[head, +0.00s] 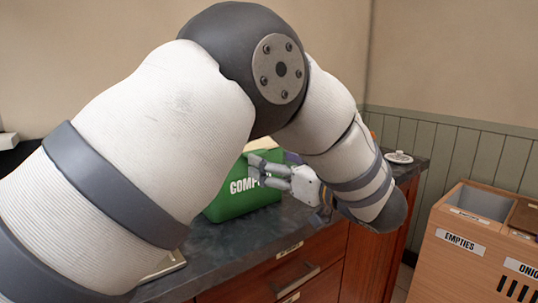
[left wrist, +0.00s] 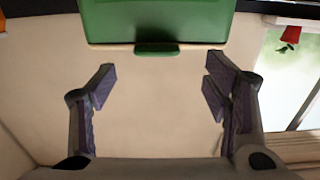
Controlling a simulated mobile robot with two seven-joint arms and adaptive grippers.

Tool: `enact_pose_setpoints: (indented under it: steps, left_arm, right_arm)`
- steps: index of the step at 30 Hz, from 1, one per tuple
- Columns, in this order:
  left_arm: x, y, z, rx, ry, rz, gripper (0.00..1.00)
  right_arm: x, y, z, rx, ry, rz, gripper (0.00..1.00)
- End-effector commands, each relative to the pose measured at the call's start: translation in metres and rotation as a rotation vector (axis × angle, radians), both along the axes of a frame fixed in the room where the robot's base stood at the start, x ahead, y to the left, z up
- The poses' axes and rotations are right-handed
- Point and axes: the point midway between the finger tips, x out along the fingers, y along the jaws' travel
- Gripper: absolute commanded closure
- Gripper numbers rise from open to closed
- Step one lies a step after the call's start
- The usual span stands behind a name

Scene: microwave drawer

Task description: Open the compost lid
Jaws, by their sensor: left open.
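The green compost bin (head: 232,207) stands on the dark counter, with white lettering on its front, partly hidden by my arm. A pale edge shows along its top; the lid's position is hard to tell in the head view. My left gripper (head: 256,171) is open and empty, its fingertips close in front of the bin's upper front. In the left wrist view, a green panel of the bin (left wrist: 157,22) with a pale strip and a small green tab (left wrist: 157,49) lies beyond the spread fingers (left wrist: 160,78). No contact shows there. My right gripper is out of view.
The dark counter (head: 235,245) has wooden drawers (head: 295,280) with metal handles below it. A small white dish (head: 398,157) sits at the counter's far right end. A wooden sorting cabinet (head: 455,260) labelled EMPTIES stands at right, with floor between.

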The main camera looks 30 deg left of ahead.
Motion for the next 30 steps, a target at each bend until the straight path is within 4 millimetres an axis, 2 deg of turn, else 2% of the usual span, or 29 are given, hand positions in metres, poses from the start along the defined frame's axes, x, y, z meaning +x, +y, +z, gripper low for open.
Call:
enact_pose_setpoints:
  steps: [3,7,17,26,30]
  left_arm:
    - [0.010,0.024,-0.001,-0.001,0.001,0.001,0.30]
    - [0.017,0.040,0.000,-0.001,0.000,-0.001,0.30]
    - [0.019,0.046,-0.001,0.000,0.001,-0.003,0.30]
    - [0.019,0.046,-0.001,0.000,0.001,-0.002,0.98]
    - [0.021,0.046,-0.001,0.001,0.002,-0.002,1.00]
  right_arm:
    - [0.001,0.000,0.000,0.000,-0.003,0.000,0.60]
    - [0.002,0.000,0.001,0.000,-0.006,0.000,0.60]
    - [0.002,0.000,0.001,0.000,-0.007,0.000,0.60]
    - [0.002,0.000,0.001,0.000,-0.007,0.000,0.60]
    - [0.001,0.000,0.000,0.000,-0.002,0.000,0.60]
